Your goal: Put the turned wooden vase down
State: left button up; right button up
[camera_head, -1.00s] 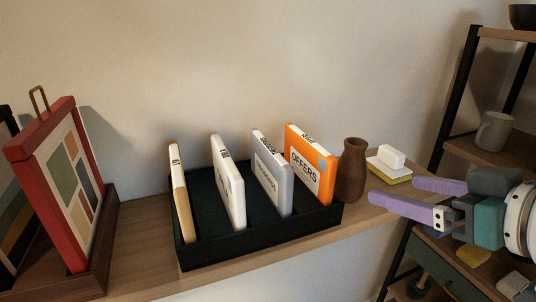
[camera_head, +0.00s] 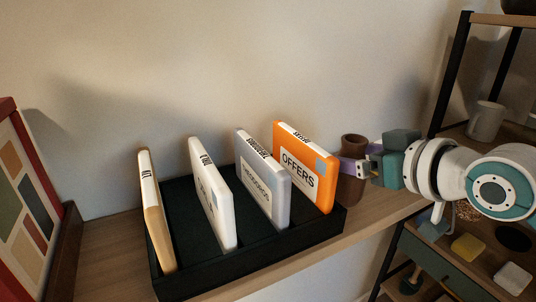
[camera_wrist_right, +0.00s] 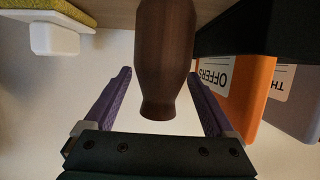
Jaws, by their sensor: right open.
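The turned wooden vase (camera_head: 351,186) is dark brown and stands upright on the wooden shelf, just right of the black tray. My right gripper (camera_head: 352,168) reaches it from the right at about neck and upper-body height, hiding part of it. In the right wrist view the vase (camera_wrist_right: 165,55) appears upside down between the two purple fingers of my open gripper (camera_wrist_right: 164,95). A gap shows on both sides, so the fingers are apart from it there. My left gripper is not in view.
The black tray (camera_head: 250,262) holds several upright boxes; the orange OFFERS box (camera_head: 305,168) is close beside the vase and finger. A white block (camera_wrist_right: 55,40) with a yellow base lies on the vase's other side. A red frame (camera_head: 12,200) stands at left; a rack with a mug (camera_head: 485,122) is at right.

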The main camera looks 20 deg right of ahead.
jog(key=shift+x, duration=1.1)
grip_shut()
